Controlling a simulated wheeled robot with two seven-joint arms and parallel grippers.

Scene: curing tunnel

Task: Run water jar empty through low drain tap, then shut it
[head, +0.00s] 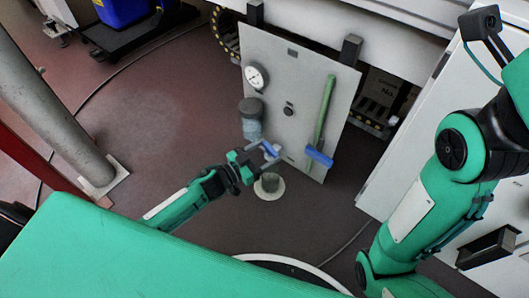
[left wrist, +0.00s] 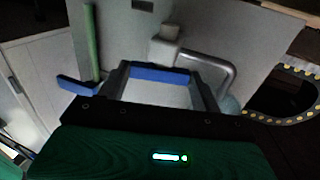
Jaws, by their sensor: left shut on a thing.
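The water jar (head: 251,129), a pale bluish bowl under a dark cap, hangs on the front of a grey panel (head: 296,85). Its water level cannot be told. In the left wrist view a sliver of the jar (left wrist: 230,106) shows behind a bent grey pipe (left wrist: 218,70). My left gripper (head: 262,150) is below the jar, shut on the blue handle of the drain tap (left wrist: 160,74); the handle lies crosswise between the fingers in the left wrist view. Whether water runs cannot be seen. My right arm stands at the right; its gripper is out of view.
A green pipe (head: 325,108) with a second blue handle (head: 318,157) is at the panel's right. A round gauge (head: 256,77) is at upper left. A small cup-like drain (head: 269,185) is on the floor below. A grey post (head: 55,105) stands left; floor between is clear.

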